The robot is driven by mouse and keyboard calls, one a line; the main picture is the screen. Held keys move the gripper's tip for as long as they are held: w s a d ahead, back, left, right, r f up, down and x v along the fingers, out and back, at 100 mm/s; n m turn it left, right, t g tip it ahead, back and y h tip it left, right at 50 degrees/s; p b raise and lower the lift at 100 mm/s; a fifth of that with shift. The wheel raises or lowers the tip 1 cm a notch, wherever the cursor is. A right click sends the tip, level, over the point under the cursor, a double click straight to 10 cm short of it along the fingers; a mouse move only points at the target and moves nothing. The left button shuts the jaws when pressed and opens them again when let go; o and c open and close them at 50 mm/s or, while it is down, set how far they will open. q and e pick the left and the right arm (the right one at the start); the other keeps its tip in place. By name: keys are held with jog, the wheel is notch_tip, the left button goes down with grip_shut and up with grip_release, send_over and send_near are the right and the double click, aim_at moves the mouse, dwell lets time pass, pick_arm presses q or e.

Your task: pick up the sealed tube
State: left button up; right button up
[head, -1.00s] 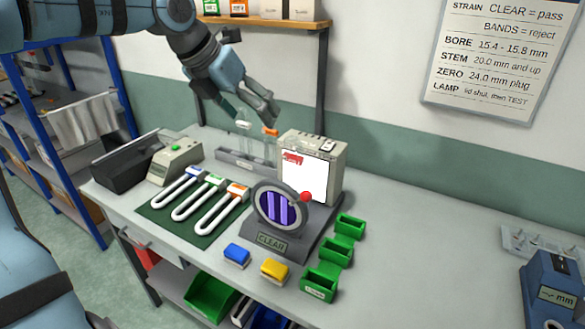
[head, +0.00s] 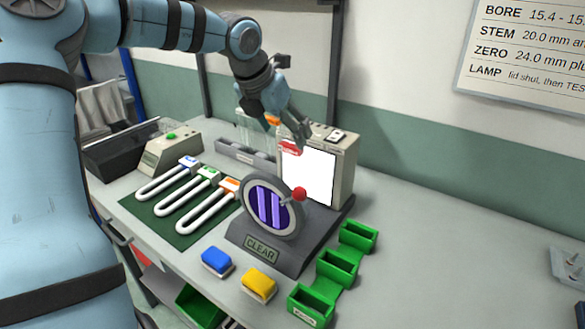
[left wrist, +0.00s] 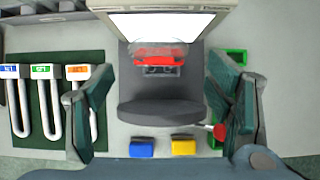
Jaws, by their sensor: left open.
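A red piece with white lettering (head: 290,148) sits in the viewer, before the upper left of its white lit panel (head: 308,178). In the left wrist view the red piece (left wrist: 160,57) has clear, rounded glass at it; I take this as the sealed tube, but its lower part is hidden. The viewer's round window (head: 268,206) shows two pale upright stripes on purple, above a sign reading CLEAR. My left gripper (head: 288,130) is open, close above the red piece. My right gripper is not in view.
A lever with a red knob (head: 300,194) sticks out beside the window. Glass tubes stand in a grey rack (head: 240,158) behind. Three tagged white U-shapes lie on a green mat (head: 160,220). Blue (head: 217,261) and yellow (head: 259,284) blocks and green bins (head: 358,236) stand in front.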

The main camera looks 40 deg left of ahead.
aim_at(290, 146)
pick_arm(q)
jog(key=x, duration=0.6)
jog(key=shift+w+f, duration=0.1)
jog(key=shift+f, duration=0.3)
jog(key=c, duration=1.4)
